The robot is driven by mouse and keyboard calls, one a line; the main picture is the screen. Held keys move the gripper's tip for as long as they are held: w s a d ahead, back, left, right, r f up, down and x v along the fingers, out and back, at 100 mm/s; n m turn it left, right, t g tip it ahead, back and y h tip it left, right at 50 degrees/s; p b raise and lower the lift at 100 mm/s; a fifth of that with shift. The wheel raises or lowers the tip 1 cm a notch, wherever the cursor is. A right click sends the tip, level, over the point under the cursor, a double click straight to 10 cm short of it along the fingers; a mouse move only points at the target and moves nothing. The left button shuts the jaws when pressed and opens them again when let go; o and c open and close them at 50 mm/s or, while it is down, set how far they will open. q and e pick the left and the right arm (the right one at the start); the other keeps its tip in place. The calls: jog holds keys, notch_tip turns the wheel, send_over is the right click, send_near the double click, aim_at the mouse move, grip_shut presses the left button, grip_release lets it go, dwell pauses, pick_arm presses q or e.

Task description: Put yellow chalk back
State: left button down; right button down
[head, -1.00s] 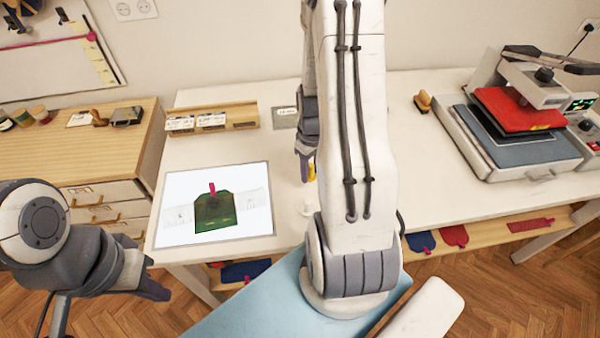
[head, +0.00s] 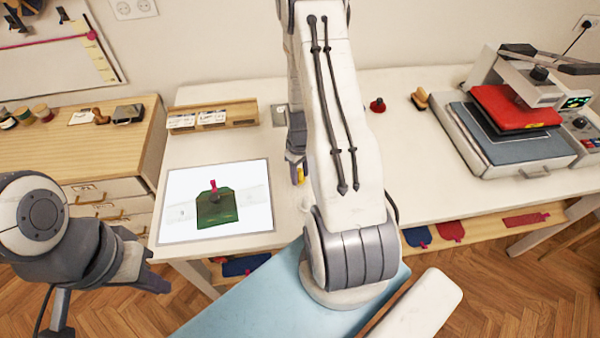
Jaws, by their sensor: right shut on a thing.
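The yellow chalk (head: 300,175) shows as a small yellow piece at the tips of my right gripper (head: 296,166), which is shut on it. The gripper is over the white table, right of the lit panel; my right arm partly hides it. My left gripper (head: 152,278) hangs low at the left, in front of the table, and whether it is open is unclear. A wooden holder (head: 242,111) with white labels stands at the back left of the table. A small grey plate (head: 279,115) lies beside it, partly hidden by my arm.
A lit white panel (head: 180,212) with a dark green fabric piece (head: 217,210) lies on the white table (head: 420,185). A heat press (head: 515,130) stands at the right. A red-based knob (head: 377,105) and a wooden stamp (head: 419,99) stand at the back. The table's front right is clear.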

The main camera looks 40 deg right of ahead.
jog(key=shift+f, duration=0.2)
jog(key=shift+c, duration=2.2)
grip_release()
jog(key=shift+r, duration=0.1)
jog(key=shift+r, duration=0.1)
